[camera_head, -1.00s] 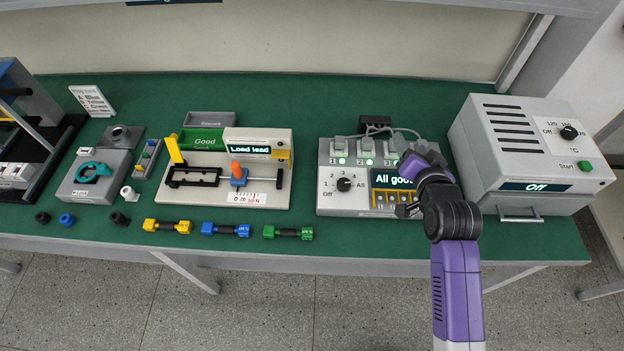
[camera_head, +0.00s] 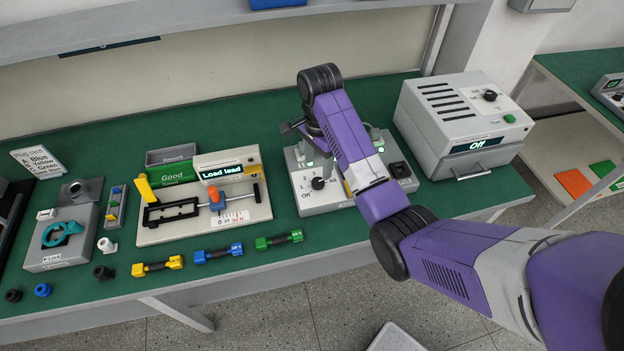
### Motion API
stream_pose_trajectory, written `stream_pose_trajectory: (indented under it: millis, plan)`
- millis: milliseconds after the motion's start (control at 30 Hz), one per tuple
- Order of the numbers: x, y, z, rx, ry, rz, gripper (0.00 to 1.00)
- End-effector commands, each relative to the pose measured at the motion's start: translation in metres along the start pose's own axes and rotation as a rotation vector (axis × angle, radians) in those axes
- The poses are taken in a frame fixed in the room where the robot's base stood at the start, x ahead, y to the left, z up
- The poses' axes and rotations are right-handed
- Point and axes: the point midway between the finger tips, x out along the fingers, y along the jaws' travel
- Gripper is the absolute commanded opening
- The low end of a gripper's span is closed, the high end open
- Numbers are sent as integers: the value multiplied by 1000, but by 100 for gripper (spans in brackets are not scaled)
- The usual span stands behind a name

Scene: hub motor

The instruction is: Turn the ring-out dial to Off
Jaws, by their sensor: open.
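The ring-out box (camera_head: 330,203) is a pale grey unit on the green bench, right of centre. Its black dial (camera_head: 318,183) is on the left of the front, with an Off label (camera_head: 305,195) at its lower left. The pointer is too small to read for certain.
The load-test fixture (camera_head: 160,232), showing "Load lead", stands left of the box. Yellow, blue (camera_head: 218,253) and green (camera_head: 279,240) leads lie along the front edge. A grey oven (camera_head: 462,120) reading "Off" stands right.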

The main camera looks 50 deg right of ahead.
Motion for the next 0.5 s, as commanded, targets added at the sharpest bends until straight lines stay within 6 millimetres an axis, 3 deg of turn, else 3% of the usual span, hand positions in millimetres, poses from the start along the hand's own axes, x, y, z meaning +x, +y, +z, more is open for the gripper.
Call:
stream_pose_trajectory:
  millis: [300, 500]
  plan:
    - [46, 1, 0, 0, -1, 1, 57]
    - [67, 0, 0, -3, -1, -1, 57]
